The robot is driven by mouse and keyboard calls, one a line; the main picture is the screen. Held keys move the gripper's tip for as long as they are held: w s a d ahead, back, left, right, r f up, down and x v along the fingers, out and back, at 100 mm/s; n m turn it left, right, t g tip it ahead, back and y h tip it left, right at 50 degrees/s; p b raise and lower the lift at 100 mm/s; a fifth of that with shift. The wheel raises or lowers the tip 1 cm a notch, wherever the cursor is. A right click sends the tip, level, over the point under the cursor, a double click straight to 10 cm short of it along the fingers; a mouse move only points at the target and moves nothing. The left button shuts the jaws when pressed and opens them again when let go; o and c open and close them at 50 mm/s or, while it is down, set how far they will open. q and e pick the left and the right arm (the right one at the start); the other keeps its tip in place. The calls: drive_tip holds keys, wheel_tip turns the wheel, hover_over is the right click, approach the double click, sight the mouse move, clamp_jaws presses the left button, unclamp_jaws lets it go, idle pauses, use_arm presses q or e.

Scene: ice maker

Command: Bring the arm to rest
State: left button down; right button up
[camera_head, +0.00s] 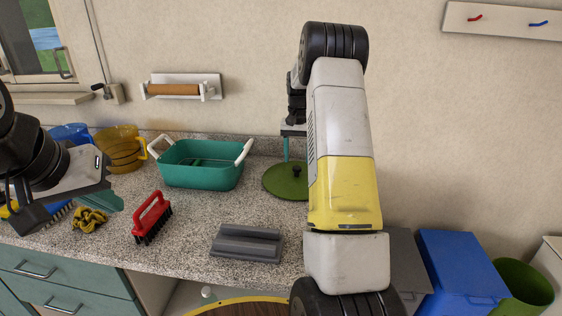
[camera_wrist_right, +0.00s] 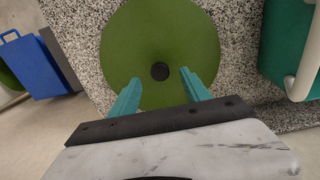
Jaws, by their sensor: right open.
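My right arm stands in the middle of the head view, reaching over the counter. My right gripper (camera_head: 293,146) is largely hidden behind that arm. In the right wrist view, the right gripper (camera_wrist_right: 160,88) is open and empty, with its teal fingers apart above a round green lid (camera_wrist_right: 150,35). The lid's black knob (camera_wrist_right: 160,71) shows between the fingers, with no contact visible. The lid also shows on the counter (camera_head: 285,180) in the head view, partly hidden by the arm. My left gripper (camera_head: 105,198) is at the left over the counter; its finger opening is unclear.
A teal basin (camera_head: 200,172) with white handles is left of the lid. A red brush (camera_head: 151,215), a grey block (camera_head: 246,243), a yellow-black scrubber (camera_head: 90,220) and an amber pot (camera_head: 118,150) are on the speckled counter. Blue (camera_head: 460,272) and green bins (camera_head: 524,286) stand at right.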

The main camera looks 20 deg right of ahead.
drive_tip(key=shift+r, duration=1.25)
drive_tip(key=shift+s+a+r, duration=0.15)
drive_tip(key=shift+r, duration=0.25)
drive_tip(key=s+a+r+n+t+y, duration=0.1)
drive_tip(key=s+a+r+t, duration=0.1)
drive_tip(key=s+a+r, duration=0.4)
drive_tip(key=s+a+r+n+t, duration=0.15)
drive_tip(key=s+a+r, duration=0.25)
drive_tip(key=s+r, duration=0.4)
drive_tip(key=s+a+n+t, duration=0.1)
drive_tip(key=s+a, duration=0.1)
drive_tip(key=s, duration=0.4)
drive_tip(key=s+a+n, duration=0.1)
drive_tip(key=s+a, duration=0.2)
drive_tip(key=s, duration=0.4)
drive_tip(key=s+a+n+t+y, duration=0.1)
drive_tip(key=s+a, duration=0.1)
drive_tip(key=s, duration=0.4)
drive_tip(key=shift+s+a+f+t, duration=0.25)
drive_tip(key=shift+a+f+t, duration=0.05)
drive_tip(key=shift+f+t, duration=0.05)
